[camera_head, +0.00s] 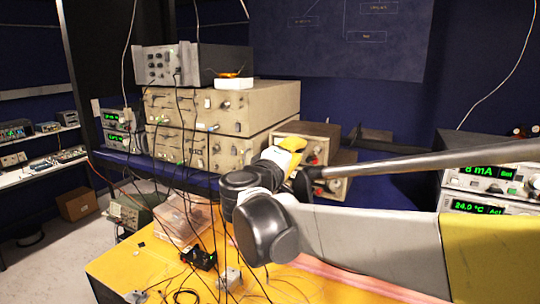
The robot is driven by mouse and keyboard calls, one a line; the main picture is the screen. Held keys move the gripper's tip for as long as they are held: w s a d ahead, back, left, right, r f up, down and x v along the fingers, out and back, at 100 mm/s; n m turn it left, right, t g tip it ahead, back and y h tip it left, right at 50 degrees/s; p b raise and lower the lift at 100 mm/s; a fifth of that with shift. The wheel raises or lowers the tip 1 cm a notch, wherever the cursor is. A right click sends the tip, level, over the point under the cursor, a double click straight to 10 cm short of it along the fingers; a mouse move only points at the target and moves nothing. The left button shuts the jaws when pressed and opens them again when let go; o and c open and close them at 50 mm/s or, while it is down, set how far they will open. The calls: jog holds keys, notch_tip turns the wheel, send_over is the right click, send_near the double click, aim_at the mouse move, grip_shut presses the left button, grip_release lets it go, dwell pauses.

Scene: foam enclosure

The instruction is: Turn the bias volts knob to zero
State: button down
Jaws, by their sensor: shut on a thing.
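My gripper (297,161) is at the front panel of a small brown instrument box (335,136) in the middle of the head view. It is shut on a knob there. My wrist and its yellow-and-white end cover the fingertips and the left part of that panel. The held knob is hidden, so I cannot see its pointer, and no bias volts lettering is readable. Red knobs (317,161) show on the panel just right of my gripper.
Large beige instruments (225,104) are stacked left of my gripper, with a grey unit (190,64) on top. Cables hang down before them. A yellow tabletop (130,266) holds a clear box (186,217) and small parts. Instruments with green displays (490,185) stand at right.

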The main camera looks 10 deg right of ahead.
jog(key=shift+n+b, duration=0.4)
jog(key=shift+n, duration=0.7)
jog(key=c, duration=1.2)
grip_release()
jog(key=shift+c, duration=0.2)
jog(key=v, duration=1.2)
jog(key=shift+d, duration=0.1)
